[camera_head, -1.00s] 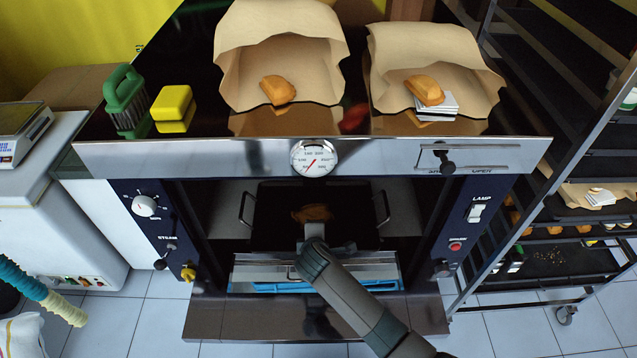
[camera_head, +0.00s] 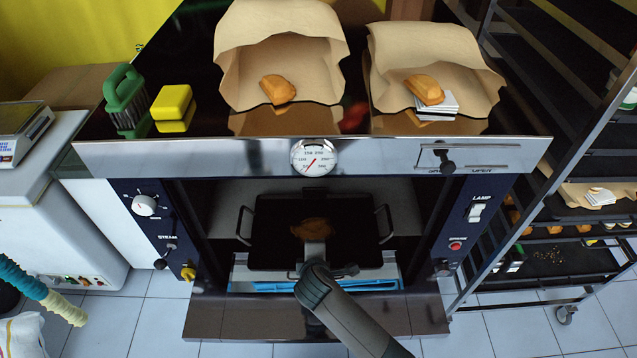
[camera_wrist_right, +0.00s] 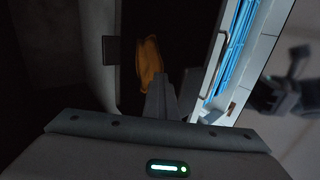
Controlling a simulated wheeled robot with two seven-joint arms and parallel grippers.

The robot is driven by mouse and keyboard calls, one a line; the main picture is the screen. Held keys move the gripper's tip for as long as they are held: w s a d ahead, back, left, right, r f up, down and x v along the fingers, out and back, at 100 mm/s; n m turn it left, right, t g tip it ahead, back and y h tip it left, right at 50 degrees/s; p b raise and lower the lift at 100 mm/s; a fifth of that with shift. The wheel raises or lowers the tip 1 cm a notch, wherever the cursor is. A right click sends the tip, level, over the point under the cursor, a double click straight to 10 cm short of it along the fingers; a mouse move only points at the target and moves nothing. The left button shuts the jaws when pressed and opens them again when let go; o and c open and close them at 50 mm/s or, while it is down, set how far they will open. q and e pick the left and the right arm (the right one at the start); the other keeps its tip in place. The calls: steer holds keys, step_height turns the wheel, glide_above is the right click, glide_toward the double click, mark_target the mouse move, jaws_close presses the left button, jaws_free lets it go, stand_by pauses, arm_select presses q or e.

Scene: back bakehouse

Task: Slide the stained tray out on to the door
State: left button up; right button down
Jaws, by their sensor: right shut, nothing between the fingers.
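The dark tray (camera_head: 270,222) is inside the oven, with a looped metal handle at each side. An orange-brown patch (camera_head: 312,229) lies at its middle; I cannot tell whether it is a flat stain or a piece of bread. The oven door (camera_head: 235,316) is lowered flat in front, below the tray's front edge. My right gripper (camera_head: 315,238) is shut and empty, reaching over the front edge with its tips at the patch. In the right wrist view the fingers (camera_wrist_right: 163,88) point at the patch (camera_wrist_right: 149,60); contact is unclear. My left gripper is out of view.
Two paper bags (camera_head: 281,50) with bread stand on the oven top, beside a green brush (camera_head: 124,98) and yellow sponge (camera_head: 174,101). A tall rack (camera_head: 560,110) stands at the right. A blue slatted thing (camera_head: 320,286) shows below the tray. The door is clear.

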steer(key=shift+s+f, duration=0.15)
steer(key=shift+s, duration=8.3)
steer(key=shift+w, duration=0.15)
steer(key=shift+w, duration=0.55)
steer(key=shift+r, duration=0.2)
steer(key=shift+r, duration=2.95)
steer(key=s+r, duration=0.5)
steer(key=s, duration=0.5)
